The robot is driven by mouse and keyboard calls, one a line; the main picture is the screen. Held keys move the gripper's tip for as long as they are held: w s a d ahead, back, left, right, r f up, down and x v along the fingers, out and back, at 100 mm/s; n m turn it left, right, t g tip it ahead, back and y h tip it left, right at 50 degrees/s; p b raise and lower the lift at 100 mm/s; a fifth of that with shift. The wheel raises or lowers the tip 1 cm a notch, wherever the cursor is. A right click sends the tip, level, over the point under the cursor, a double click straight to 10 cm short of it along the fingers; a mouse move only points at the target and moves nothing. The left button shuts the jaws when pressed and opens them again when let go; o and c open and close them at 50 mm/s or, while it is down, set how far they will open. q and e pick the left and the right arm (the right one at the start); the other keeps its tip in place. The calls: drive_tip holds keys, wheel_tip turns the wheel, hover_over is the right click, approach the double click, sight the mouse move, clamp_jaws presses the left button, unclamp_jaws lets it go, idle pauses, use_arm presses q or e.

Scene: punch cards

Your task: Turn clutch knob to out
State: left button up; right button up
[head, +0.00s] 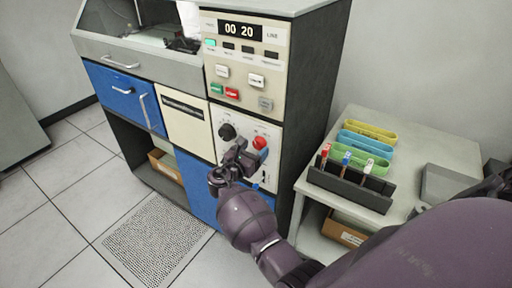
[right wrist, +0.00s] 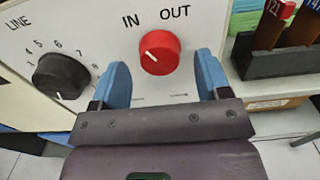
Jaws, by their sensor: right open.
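The clutch knob is a round red knob (right wrist: 160,52) on the cream panel, with IN printed at its upper left and OUT at its upper right. Its white pointer mark slants up and left, toward IN. The red knob (head: 260,142) also shows in the head view, just right of my gripper. My right gripper (right wrist: 162,78) is open and empty. Its two blue fingers stand apart just below the knob in the wrist view, one toward each side; I cannot tell whether they touch the panel. My left gripper is out of view.
A black LINE knob (right wrist: 61,76) with a number scale sits left of the red knob. Buttons and a display (head: 240,30) are above. A side table (head: 418,135) at the right holds a dark rack (head: 350,188) with tagged sticks and coloured trays.

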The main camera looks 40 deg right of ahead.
drive_tip(key=shift+w+d, duration=0.25)
drive_tip(key=shift+d, duration=0.45)
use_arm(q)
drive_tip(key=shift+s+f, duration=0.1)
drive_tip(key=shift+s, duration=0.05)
use_arm(e)
drive_tip(key=c, duration=0.9)
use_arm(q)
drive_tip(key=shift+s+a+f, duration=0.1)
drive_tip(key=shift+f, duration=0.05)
